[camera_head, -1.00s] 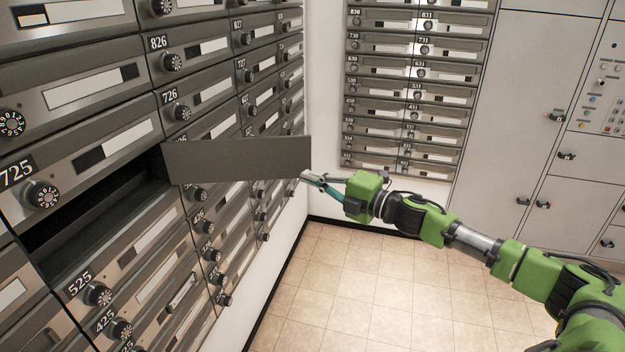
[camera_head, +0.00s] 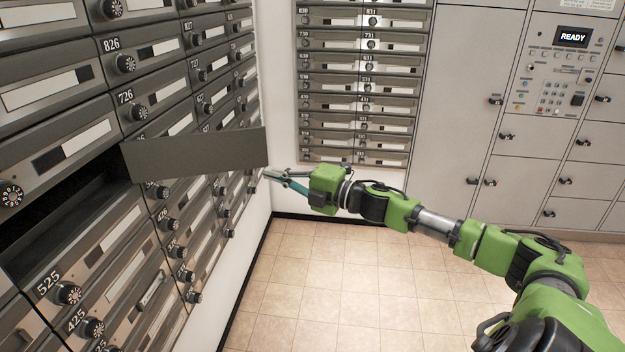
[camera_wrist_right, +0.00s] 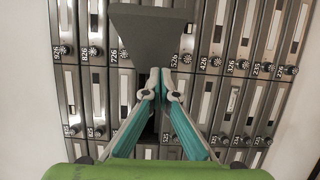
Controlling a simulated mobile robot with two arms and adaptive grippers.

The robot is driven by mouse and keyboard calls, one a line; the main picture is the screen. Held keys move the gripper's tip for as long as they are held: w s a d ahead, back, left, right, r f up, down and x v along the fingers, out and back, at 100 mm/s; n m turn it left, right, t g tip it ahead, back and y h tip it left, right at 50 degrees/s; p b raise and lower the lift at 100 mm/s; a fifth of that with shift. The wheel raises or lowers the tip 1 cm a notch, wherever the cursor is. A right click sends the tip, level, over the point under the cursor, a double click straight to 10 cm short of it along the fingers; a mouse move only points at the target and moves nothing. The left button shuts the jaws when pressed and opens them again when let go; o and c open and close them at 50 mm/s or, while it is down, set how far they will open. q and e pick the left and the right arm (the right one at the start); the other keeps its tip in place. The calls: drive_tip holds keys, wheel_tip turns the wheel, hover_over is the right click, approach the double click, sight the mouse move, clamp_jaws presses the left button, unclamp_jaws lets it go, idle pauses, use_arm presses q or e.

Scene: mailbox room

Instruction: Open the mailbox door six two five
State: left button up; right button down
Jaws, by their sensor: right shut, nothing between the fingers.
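The door of mailbox 625 (camera_head: 195,152) stands swung out from the wall in the head view, between the boxes marked 725 and 525. Its own number does not show. The dark compartment (camera_head: 75,215) behind it is open. My right gripper (camera_head: 268,173) is shut and empty, its tips close to the lower corner of the door's free edge. I cannot tell whether they touch. In the right wrist view the fingertips (camera_wrist_right: 161,78) meet in front of the grey door panel (camera_wrist_right: 150,30). My left gripper is out of view.
Mailboxes with dials fill the left wall, among them box 525 (camera_head: 70,293) and box 726 (camera_head: 138,112). More mailboxes (camera_head: 350,90) stand on the back wall, beside grey lockers (camera_head: 455,90) with a READY screen (camera_head: 573,37). The tiled floor (camera_head: 340,285) is clear.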

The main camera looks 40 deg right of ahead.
use_arm(q)
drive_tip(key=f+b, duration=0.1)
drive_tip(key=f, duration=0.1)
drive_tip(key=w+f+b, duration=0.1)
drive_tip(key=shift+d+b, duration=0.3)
drive_tip(key=shift+b, duration=0.05)
use_arm(e)
drive_tip(key=s+d, duration=0.4)
drive_tip(key=d, duration=0.3)
drive_tip(key=shift+s+d+f, duration=0.3)
drive_tip(key=shift+f, duration=0.1)
